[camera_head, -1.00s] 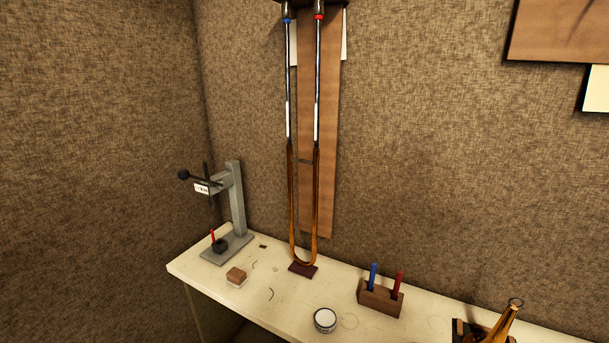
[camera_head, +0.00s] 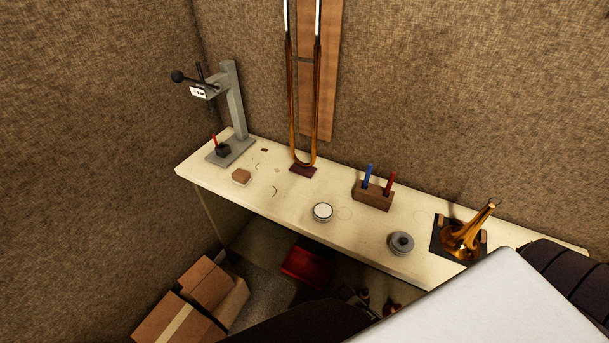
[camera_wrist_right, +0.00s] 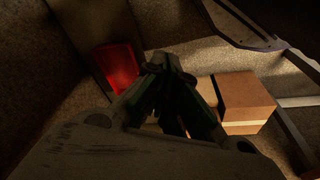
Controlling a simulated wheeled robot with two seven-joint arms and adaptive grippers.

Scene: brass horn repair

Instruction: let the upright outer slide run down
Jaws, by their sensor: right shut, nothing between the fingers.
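The brass outer slide (camera_head: 303,110) hangs upright in front of the wall, its U-shaped bow at the bottom. The bow is at the dark red pad (camera_head: 303,171) on the bench; I cannot tell whether it touches. Pale inner tubes (camera_head: 317,18) show above it, and their tops are out of view. My right gripper (camera_wrist_right: 162,62) shows in the right wrist view, shut and empty, over the floor area and away from the slide. My left gripper is not in view.
Cardboard boxes (camera_head: 195,300) and a red box (camera_head: 305,262) stand below.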

